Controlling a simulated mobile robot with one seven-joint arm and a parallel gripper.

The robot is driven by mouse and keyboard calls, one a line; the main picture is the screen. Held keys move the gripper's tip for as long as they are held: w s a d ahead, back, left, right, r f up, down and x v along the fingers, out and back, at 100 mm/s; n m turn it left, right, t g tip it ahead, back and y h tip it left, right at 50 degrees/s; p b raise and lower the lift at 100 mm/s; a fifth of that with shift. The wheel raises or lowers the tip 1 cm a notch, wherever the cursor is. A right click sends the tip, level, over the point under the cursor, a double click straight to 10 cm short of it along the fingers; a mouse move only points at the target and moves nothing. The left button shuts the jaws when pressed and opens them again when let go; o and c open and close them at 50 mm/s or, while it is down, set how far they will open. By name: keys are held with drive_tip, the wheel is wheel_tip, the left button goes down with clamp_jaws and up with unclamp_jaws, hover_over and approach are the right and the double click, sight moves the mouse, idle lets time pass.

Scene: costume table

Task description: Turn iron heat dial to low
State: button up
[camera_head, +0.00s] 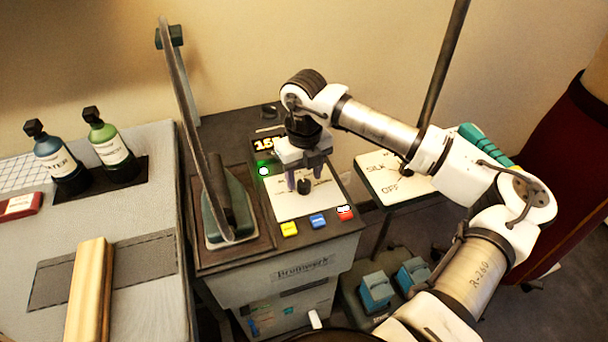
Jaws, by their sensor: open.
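My gripper (304,178) points down over a white panel (290,207) on top of a grey unit lettered "Brumwerk". Its fingers are apart, one on each side of a small dark knob (304,187). I cannot tell whether they touch it. The gripper hides part of the panel's lettering and of the lit display (265,145). A second white dial plate (385,188), with "SILK" and "OFF" readable, stands to the right, partly behind my arm. The knobs' exact settings are too small to read. The iron (228,205) stands on the dark rest left of the panel.
Yellow (289,229), blue (318,221) and red (345,214) buttons line the panel's front edge. A green light (264,171) glows beside it. Bottles (112,155) and a wooden block (90,290) are on the left table. A dark pole (440,75) rises behind my arm.

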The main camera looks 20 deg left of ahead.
drive_tip(key=shift+f, duration=1)
drive_tip(key=c, duration=1)
drive_tip(key=shift+o, duration=0.2)
